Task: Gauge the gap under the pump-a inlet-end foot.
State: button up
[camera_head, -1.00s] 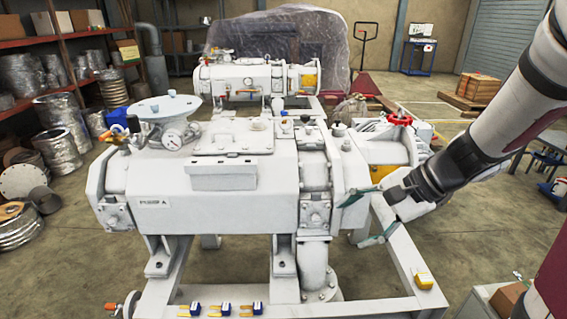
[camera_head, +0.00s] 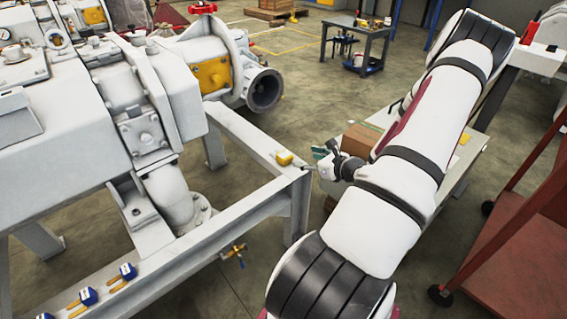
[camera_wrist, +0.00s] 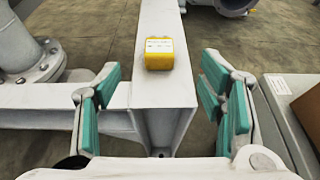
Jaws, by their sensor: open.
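Pump A (camera_head: 90,110) is the white machine on a white frame (camera_head: 240,218) at the left of the head view. A small yellow box-like gauge (camera_head: 284,158) lies on the frame's corner beam, and it shows ahead in the wrist view (camera_wrist: 158,47). My gripper (camera_head: 312,160) is near that corner. In the wrist view my gripper (camera_wrist: 158,105) is open, with green pads on either side of the frame beam and the yellow gauge farther ahead between them, not touched. The pump's feet and any gap under the inlet-end foot are not clear.
Several blue-and-yellow tools (camera_head: 88,296) lie on the front beam. A brass valve (camera_head: 233,252) hangs under it. A bench with a brown box (camera_head: 360,138) stands right of the frame, and a red cart (camera_head: 520,225) farther right.

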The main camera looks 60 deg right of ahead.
aim_at(285, 155)
jog(key=b+x, duration=0.2)
jog(key=x, duration=0.6)
jog(key=b+x, duration=0.1)
jog(key=x, duration=0.1)
jog(key=f+b+x, duration=0.1)
jog(key=b+x, duration=0.1)
jog(key=shift+w, duration=0.15)
jog(key=shift+w+f, duration=0.1)
jog(key=shift+w, duration=0.1)
jog(key=shift+c, duration=0.3)
jog(key=c, duration=1.2)
